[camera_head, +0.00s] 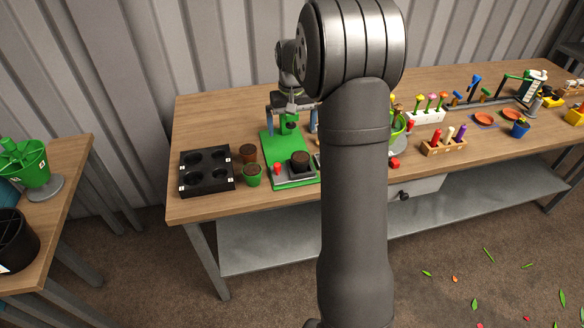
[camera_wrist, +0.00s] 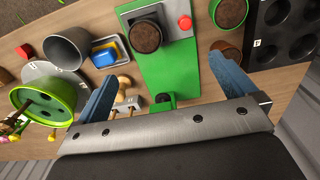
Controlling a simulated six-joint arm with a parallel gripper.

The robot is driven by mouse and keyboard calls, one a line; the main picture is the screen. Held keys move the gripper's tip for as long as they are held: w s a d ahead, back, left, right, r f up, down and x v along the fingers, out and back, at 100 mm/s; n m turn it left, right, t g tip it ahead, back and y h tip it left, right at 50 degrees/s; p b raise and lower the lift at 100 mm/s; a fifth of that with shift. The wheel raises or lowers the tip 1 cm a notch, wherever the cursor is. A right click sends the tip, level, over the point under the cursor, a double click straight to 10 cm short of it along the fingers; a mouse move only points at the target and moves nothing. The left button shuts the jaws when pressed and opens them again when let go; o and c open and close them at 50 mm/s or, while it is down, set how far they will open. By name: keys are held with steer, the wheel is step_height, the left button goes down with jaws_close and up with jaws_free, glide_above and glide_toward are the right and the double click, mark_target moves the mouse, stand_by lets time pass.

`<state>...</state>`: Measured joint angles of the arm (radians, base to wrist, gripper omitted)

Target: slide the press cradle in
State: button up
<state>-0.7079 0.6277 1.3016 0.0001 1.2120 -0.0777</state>
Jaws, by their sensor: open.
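The green press (camera_head: 282,146) stands on the table left of centre in the head view, its base also in the wrist view (camera_wrist: 168,75). A grey press cradle (camera_head: 292,175) sits at the near end of the green base, bearing a dark round soil-filled pot (camera_head: 300,161). The wrist view shows the cradle (camera_wrist: 170,22) at the top, with the pot (camera_wrist: 145,36) on it. My gripper (camera_wrist: 160,68) is open and empty, its blue fingers wide apart over the far part of the base. A small green and black part (camera_wrist: 163,102) shows between them.
A red button (camera_wrist: 185,22) is beside the cradle's pot. A black tray with round wells (camera_head: 207,172) and two soil-filled pots (camera_head: 252,175) stand left of the press. In the wrist view, a grey cup (camera_wrist: 68,48) and green bucket (camera_wrist: 42,100) stand on the other side.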

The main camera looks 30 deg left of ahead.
step_height(320, 180, up, 2)
steer(key=shift+r, duration=0.15)
steer(key=shift+c, duration=0.4)
